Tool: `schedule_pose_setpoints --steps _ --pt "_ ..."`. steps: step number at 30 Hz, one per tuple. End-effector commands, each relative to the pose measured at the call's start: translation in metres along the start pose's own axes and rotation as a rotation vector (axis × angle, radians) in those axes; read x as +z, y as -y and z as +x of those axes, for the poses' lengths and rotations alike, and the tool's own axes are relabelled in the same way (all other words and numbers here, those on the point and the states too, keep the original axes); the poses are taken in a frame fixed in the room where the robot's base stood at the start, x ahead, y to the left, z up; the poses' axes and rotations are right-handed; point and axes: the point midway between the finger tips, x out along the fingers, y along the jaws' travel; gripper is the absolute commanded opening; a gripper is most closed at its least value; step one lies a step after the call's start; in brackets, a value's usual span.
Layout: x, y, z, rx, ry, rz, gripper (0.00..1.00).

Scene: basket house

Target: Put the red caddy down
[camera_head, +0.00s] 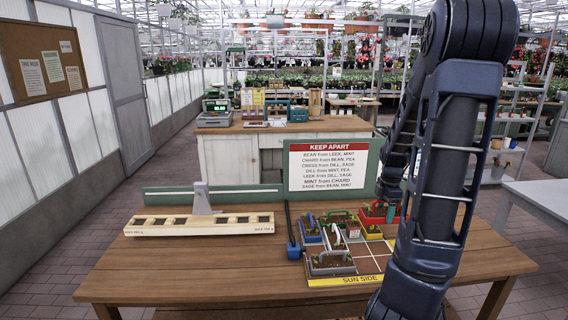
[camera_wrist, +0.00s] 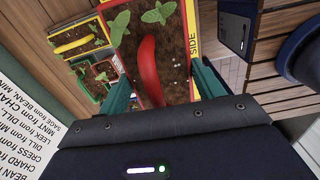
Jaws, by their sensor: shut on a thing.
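The red caddy (camera_head: 376,213) is at the back right of the planting tray (camera_head: 345,280). In the wrist view it shows as a soil-filled box with green seedlings and a curved red handle (camera_wrist: 149,70). My gripper (camera_head: 391,213) points down at it, partly hidden by my arm. In the wrist view my gripper's teal fingers (camera_wrist: 163,88) stand on either side of the handle, shut on the caddy. I cannot tell whether the caddy's base touches the tray.
Other caddies share the tray: a blue one (camera_head: 309,233), a green one (camera_head: 338,217) and a grey one (camera_head: 330,263). Bare brown cells (camera_head: 370,265) lie at the front right. A "KEEP APART" sign (camera_head: 329,166) stands behind. A wooden rack (camera_head: 200,224) lies left.

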Motion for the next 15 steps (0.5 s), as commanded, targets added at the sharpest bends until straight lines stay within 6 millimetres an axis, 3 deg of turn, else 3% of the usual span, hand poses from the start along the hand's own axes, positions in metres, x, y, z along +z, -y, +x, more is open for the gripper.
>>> schedule_pose_setpoints --steps 15 --pt "-0.038 -0.125 0.009 0.001 -0.02 0.46 0.37"
